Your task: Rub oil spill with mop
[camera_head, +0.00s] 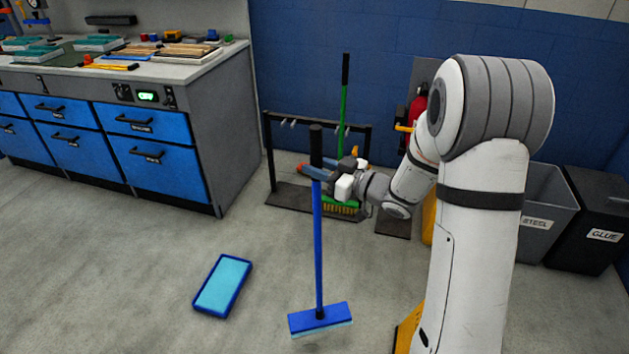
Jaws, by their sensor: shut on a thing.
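The mop (318,240) has a blue handle with a black grip at the top and a flat blue head (320,318) with a pale pad below. It stands nearly upright in front of me. My gripper (322,171) is shut on the upper handle, just below the black grip. The mop head is at or just above the floor; I cannot tell whether it touches. I cannot make out an oil spill on the visible floor.
A blue-rimmed, light-blue rectangular pad or tray (222,286) lies on the floor left of the mop. Behind stands a rack (270,150) with a green-handled broom (344,105). A workbench (235,130) is at left; bins marked STEEL (545,222) and GLUE (598,236) are at right.

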